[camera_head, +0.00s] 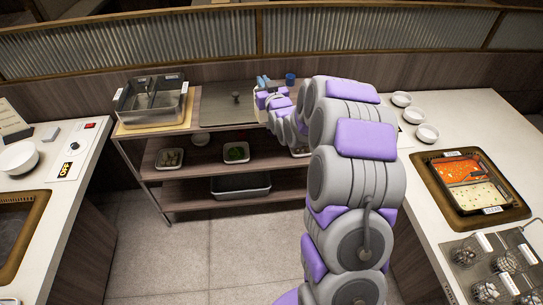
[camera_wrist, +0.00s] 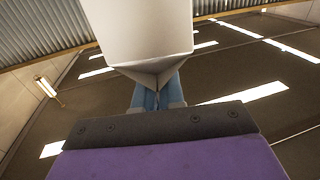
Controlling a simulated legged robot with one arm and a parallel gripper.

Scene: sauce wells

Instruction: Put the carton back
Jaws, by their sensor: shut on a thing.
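The white carton (camera_wrist: 150,35) fills the upper middle of the wrist view, with its folded, pointed end toward my gripper. My gripper (camera_wrist: 157,94) is shut on that end with its light blue fingers. In the head view my gripper (camera_head: 265,83) is at the back, above the right part of the wooden shelf unit. I cannot clearly make out the carton there, as my arm and wrist cover much of that area.
The shelf unit's top holds a steel divided container (camera_head: 152,100) at left and a grey tray (camera_head: 228,106). A blue cup (camera_head: 290,79) stands near my gripper. White bowls (camera_head: 427,133) and a two-part sauce pan (camera_head: 472,183) are on the right counter. The floor (camera_head: 190,255) is clear.

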